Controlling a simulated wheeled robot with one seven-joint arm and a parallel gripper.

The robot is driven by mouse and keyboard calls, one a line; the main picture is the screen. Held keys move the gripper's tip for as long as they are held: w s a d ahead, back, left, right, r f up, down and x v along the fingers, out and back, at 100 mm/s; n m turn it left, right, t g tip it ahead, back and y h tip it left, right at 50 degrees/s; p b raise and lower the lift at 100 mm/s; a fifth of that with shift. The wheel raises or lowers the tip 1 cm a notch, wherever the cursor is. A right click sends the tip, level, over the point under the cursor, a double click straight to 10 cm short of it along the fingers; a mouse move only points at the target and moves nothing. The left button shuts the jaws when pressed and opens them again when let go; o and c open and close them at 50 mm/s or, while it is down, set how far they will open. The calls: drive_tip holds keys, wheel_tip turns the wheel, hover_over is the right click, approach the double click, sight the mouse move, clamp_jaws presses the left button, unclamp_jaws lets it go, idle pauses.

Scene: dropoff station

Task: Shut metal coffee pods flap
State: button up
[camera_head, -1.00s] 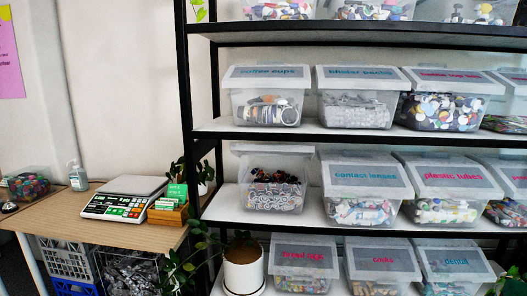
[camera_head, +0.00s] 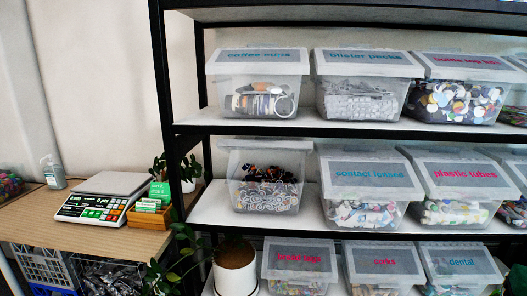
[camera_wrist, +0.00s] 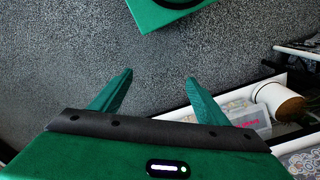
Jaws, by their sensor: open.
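A clear plastic bin (camera_head: 265,196) stands at the left end of the middle shelf. It holds dark, white and brown small items at the top and patterned round pieces below. Its front flap is not lying down over the front like those of its neighbours; a pale lid edge (camera_head: 265,144) shows raised at the top rear. No label is readable on it, so I cannot confirm that it holds metal coffee pods. My gripper (camera_wrist: 157,84) shows only in the wrist view, open and empty above grey carpet, apart from the bins.
Labelled bins with lids down stand beside it, including contact lenses (camera_head: 366,178) and plastic tubes (camera_head: 462,178). A coffee cups bin (camera_head: 258,84) is above. A potted plant (camera_head: 235,268) stands below. A table with a scale (camera_head: 95,208) is at left.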

drive_tip(key=o, duration=0.6)
drive_tip(key=w+d, duration=0.1)
drive_tip(key=w, duration=0.2)
drive_tip(key=w+d+m+h, duration=0.1)
drive_tip(key=w+d, duration=0.1)
drive_tip(key=w, duration=0.1)
drive_tip(key=w+d+h, duration=0.1)
drive_tip(key=w, duration=0.3)
drive_tip(key=shift+d+f+m+t, duration=0.15)
drive_tip(key=shift+d+m+t, duration=0.15)
drive_tip(key=shift+t, duration=0.1)
drive_tip(key=w+d+r+m+t+h, duration=0.15)
drive_tip(key=w+h, duration=0.25)
drive_tip(key=w, duration=0.9)
drive_tip(key=w+a+r+t+h, duration=0.2)
drive_tip(key=w+a+t, duration=0.1)
drive_tip(key=w, duration=0.6)
drive_tip(key=w+a+r+t+h, duration=0.2)
drive_tip(key=w+a, duration=0.2)
drive_tip(key=w, duration=0.4)
drive_tip(key=n+t+y, duration=0.9)
drive_tip(key=t, duration=0.6)
approach(263, 144)
drive_tip(key=x, duration=0.8)
drive_tip(key=shift+f, duration=0.15)
